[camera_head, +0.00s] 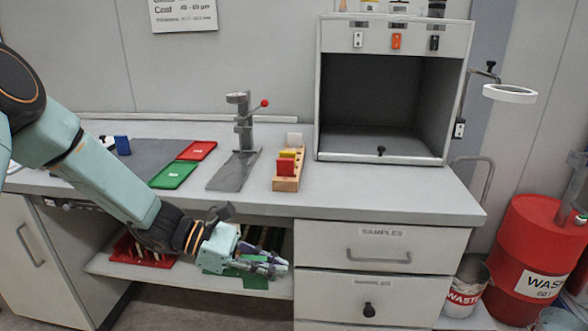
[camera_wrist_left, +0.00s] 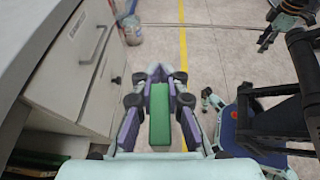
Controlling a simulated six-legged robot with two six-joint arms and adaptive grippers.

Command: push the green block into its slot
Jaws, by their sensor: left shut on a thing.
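My left gripper (camera_head: 272,264) is low in front of the open shelf below the bench, its fingers pointing right. In the left wrist view its purple-lined fingers (camera_wrist_left: 157,78) are shut on the green block (camera_wrist_left: 159,115), which lies lengthwise between them. In the head view the hand largely hides the block. A small wooden rack (camera_head: 286,184) stands on the bench above, holding a red block (camera_head: 285,167), a yellow piece and a white piece upright. The gripper and green block are well below and apart from this rack.
The bench edge and shelf (camera_head: 110,265) are close to my left arm. A red rack (camera_head: 140,252) and something green (camera_head: 254,281) are on the shelf. Red (camera_head: 197,150) and green (camera_head: 173,175) trays and a lever press (camera_head: 243,125) stand on the bench. Drawers (camera_head: 380,255) are at right.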

